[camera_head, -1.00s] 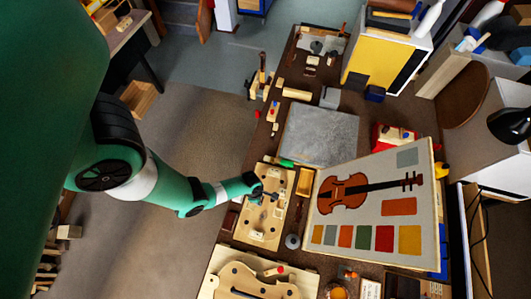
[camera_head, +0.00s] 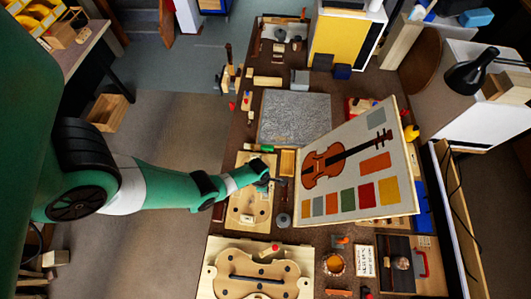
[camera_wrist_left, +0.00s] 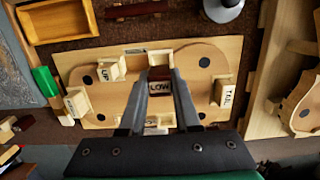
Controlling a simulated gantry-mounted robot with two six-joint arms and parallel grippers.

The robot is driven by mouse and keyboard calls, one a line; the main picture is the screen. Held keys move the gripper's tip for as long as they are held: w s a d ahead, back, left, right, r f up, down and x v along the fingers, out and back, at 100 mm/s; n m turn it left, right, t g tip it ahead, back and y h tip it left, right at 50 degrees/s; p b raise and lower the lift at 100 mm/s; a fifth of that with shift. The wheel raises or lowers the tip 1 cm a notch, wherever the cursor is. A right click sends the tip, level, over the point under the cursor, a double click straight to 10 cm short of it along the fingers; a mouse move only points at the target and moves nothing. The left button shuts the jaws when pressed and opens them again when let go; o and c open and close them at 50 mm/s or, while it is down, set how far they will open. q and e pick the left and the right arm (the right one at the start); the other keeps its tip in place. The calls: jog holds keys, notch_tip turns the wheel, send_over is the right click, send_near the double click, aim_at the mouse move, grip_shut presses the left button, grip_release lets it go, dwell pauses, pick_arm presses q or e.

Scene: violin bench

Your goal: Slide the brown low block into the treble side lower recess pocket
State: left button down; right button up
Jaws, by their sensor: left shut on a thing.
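My left gripper (camera_wrist_left: 161,78) is shut on the brown low block (camera_wrist_left: 160,86), which carries a "LOW" label and sits between the two fingertips in the left wrist view. The block is over the pale wooden violin form (camera_wrist_left: 212,58), near the middle of its edge; I cannot tell whether it touches the form or is in a pocket. In the head view my left gripper (camera_head: 268,180) is above the right side of the same form (camera_head: 243,168); the block is too small to make out there. The treble side lower recess pocket cannot be told apart. My right gripper is not in view.
Pale labelled blocks sit in the form, including an "UP" block (camera_wrist_left: 110,70) and a tail block (camera_wrist_left: 224,92). An empty wooden tray (camera_wrist_left: 58,22) and a green block (camera_wrist_left: 45,82) lie beside it. A violin poster board (camera_head: 350,165) stands to the right.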

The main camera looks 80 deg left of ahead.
pick_arm(q)
jog(key=shift+f+b, duration=2.25)
jog(key=shift+f, duration=0.35)
jog(key=shift+f+b, duration=1.1)
jog(key=shift+f, duration=0.05)
jog(key=c, duration=0.9)
grip_release()
jog(key=shift+r, duration=0.1)
jog(key=o, duration=0.4)
jog(key=shift+d, duration=0.15)
jog(key=shift+c, duration=0.2)
notch_tip(320, 180, up, 12)
jog(key=s+p, duration=0.1)
jog(key=p, duration=1.1)
jog(key=shift+s+a+f, duration=0.2)
